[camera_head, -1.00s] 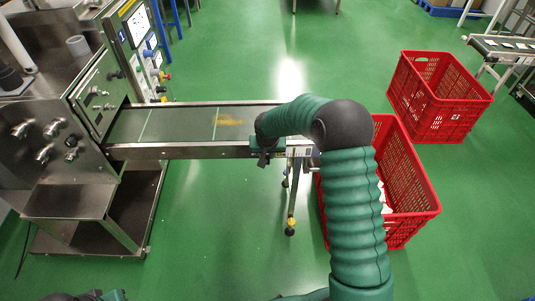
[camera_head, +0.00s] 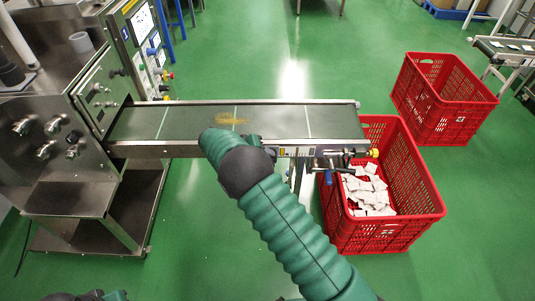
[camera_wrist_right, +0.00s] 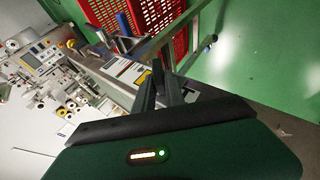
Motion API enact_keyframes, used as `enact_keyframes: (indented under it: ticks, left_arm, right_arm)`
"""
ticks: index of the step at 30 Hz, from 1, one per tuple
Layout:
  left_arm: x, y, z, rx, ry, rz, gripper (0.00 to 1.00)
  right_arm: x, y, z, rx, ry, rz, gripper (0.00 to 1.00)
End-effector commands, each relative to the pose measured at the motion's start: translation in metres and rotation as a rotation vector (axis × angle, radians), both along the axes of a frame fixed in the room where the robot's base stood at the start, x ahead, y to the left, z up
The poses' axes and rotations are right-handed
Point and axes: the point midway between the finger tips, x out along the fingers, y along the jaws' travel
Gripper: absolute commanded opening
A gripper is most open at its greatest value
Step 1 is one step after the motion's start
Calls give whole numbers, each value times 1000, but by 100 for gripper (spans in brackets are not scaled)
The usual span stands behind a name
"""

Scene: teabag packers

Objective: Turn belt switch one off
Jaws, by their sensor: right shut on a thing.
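The conveyor belt (camera_head: 280,118) runs rightward from the steel machine. On its front side is a control box with labels (camera_head: 300,151); its labelled face (camera_wrist_right: 128,70) also shows in the right wrist view. My right gripper (camera_head: 269,154) is at the left end of this box, mostly hidden behind my arm. In the right wrist view its dark fingers (camera_wrist_right: 160,82) are shut against the box, on what seems to be belt switch one. The switch is hidden between them, and its position cannot be read. Only a sliver of my left arm shows at the bottom left; its jaws are out of sight.
A red crate with white teabags (camera_head: 430,212) stands under the belt's right end. Another red crate (camera_head: 470,110) stands farther back at the right. The steel machine (camera_head: 50,130) with knobs and panels is at the left. Green floor is free in front.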

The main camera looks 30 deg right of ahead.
Motion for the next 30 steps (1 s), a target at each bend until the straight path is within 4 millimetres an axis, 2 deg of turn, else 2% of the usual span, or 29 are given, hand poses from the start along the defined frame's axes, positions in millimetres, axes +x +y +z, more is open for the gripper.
enact_keyframes:
  ticks: [8,21,30]
  left_arm:
    - [0,0,-20,0,0,0,36]
    - [0,0,-81,0,0,0,36]
    - [0,0,-107,0,0,0,36]
  right_arm:
    - [4,7,-13,-222,135,6,0]
    - [5,10,-25,-547,335,6,0]
    - [5,10,-26,-679,419,6,0]
